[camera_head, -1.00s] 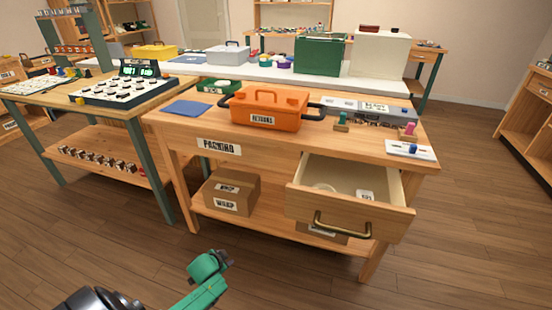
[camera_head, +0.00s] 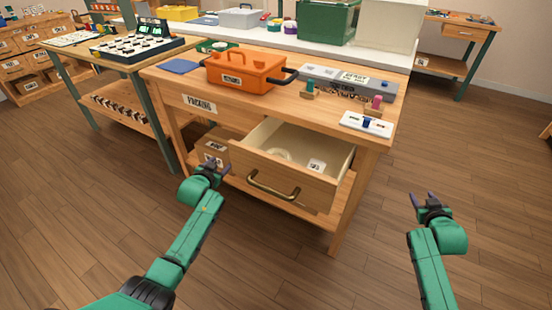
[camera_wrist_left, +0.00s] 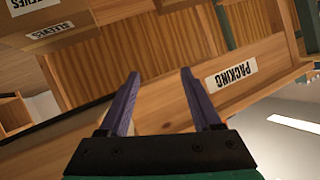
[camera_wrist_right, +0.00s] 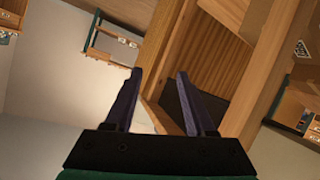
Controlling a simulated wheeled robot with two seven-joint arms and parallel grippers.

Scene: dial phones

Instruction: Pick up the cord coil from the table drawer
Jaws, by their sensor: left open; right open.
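The table drawer (camera_head: 238,160) is pulled open at the front of the packing table, with a brass handle (camera_head: 272,187) on its face. Inside it a pale ring-shaped coil (camera_head: 279,157) lies toward the left, partly hidden by the drawer's front, and a small white labelled item (camera_head: 316,166) lies to its right. My left gripper (camera_head: 211,167) is open and empty, in front of the table and left of the drawer front. It also shows open in the left wrist view (camera_wrist_left: 160,85). My right gripper (camera_head: 424,203) is open and empty, out over the floor right of the table.
An orange toolbox (camera_head: 240,75), a grey device (camera_head: 345,80) and a white switch panel (camera_head: 366,124) stand on the tabletop. A cardboard box (camera_head: 212,146) sits on the shelf below. Floor right of the table is clear.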

